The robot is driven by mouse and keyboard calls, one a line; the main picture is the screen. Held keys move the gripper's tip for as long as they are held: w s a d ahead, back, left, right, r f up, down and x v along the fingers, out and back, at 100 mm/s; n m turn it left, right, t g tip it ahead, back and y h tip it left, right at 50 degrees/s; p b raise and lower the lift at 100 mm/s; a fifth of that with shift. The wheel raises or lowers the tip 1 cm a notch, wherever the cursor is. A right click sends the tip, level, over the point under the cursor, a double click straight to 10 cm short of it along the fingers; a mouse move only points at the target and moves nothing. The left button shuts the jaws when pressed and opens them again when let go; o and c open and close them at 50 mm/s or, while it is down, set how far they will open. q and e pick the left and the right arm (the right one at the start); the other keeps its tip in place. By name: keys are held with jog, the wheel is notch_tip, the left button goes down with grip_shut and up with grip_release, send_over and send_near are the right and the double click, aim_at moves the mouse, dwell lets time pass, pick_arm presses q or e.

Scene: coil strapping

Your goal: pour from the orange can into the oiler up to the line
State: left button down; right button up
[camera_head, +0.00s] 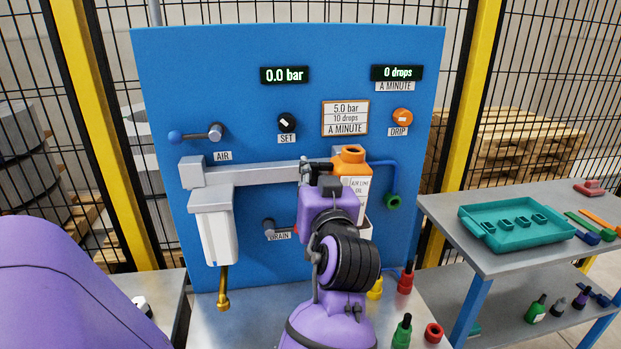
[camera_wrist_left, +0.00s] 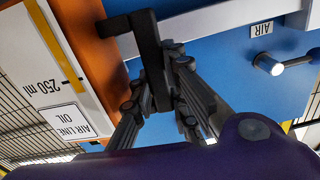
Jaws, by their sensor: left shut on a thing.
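The orange can (camera_head: 352,162) is in the middle of the head view, in front of the blue panel, and looks close to upright. It has a round orange spout on top and a white label reading air line oil. My left gripper (camera_head: 308,172) is shut on its black handle. In the left wrist view the fingers (camera_wrist_left: 165,95) close around that handle, and the can's side (camera_wrist_left: 100,55) shows a 250 ml mark beside a yellow strip. I cannot make out the oiler or its line; the can and my arm cover that part of the panel. My right gripper is out of view.
The blue panel (camera_head: 240,70) carries displays reading 0.0 bar and 0 drops, and a drip knob (camera_head: 402,116). A white filter bowl (camera_head: 214,235) hangs at left. Small bottles stand at the bench's right. A side table holds a teal tray (camera_head: 480,234).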

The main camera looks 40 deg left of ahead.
pick_arm(q)
jog(key=shift+s+a+r+m+p, duration=0.1)
jog(key=shift+r+m+p, duration=0.15)
jog(key=shift+r, duration=0.15)
jog(key=shift+s+a+r+m+p, duration=0.1)
jog(key=shift+r+m+p, duration=0.1)
jog(key=shift+r, duration=0.2)
jog(key=shift+s+a+r+m+p, duration=0.1)
jog(key=shift+r+m+p, duration=0.25)
jog(key=shift+p, duration=0.1)
jog(key=shift+s+a+r+m+p, duration=0.15)
jog(key=shift+r+m+p, duration=0.15)
jog(key=shift+m+p, duration=0.15)
jog(key=shift+f, duration=0.2)
jog(key=shift+r+m, duration=0.3)
jog(key=shift+m, duration=0.25)
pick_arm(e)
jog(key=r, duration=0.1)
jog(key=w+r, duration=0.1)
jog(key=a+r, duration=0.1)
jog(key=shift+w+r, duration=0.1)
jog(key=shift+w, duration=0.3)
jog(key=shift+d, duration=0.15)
pick_arm(q)
jog(key=shift+s+r+m, duration=0.15)
jog(key=shift+r+m, duration=0.1)
jog(key=shift+m, duration=0.35)
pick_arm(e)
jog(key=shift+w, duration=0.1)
